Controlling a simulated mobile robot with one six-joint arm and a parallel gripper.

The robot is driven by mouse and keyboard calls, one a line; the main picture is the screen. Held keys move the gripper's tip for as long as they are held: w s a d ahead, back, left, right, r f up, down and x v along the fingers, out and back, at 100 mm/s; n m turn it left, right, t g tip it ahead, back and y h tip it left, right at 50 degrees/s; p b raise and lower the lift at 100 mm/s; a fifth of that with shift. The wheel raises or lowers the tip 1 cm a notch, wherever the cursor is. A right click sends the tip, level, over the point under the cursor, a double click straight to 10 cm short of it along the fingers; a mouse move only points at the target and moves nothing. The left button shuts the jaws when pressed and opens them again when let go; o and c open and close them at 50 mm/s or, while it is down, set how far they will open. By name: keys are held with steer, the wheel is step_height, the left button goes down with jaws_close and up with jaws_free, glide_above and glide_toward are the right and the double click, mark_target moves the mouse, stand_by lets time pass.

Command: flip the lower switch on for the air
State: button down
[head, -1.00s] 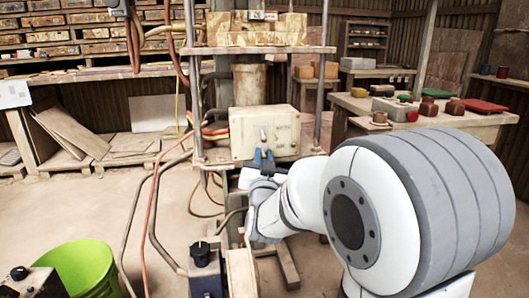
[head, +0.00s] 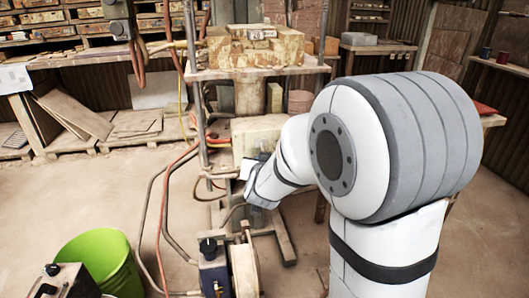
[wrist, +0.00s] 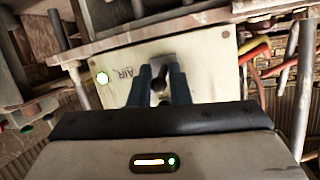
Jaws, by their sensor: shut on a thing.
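The pale switch panel (wrist: 205,68) fills the middle of the wrist view, with "AIR" hand-marked on it upside down. A small dark switch lever (wrist: 159,86) sits between the two blue fingers of my gripper (wrist: 159,92), which is shut on it. In the head view the panel (head: 262,133) is on the press, partly covered by my arm. The fingertips and the switch are hidden there.
The press's upper shelf (head: 305,68) holds worn blocks above the panel. Cables and hoses hang left of the press, with an orange hose (head: 163,215) reaching the floor. A green bucket (head: 100,262) stands at lower left. Floor on the left is open.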

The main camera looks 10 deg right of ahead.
steer(key=shift+r+p, duration=0.1)
steer(key=shift+p, duration=0.25)
steer(key=c, duration=1.4)
jaws_free()
steer(key=shift+p+v, duration=0.95)
steer(key=shift+v, duration=2.9)
steer(key=shift+r, duration=0.2)
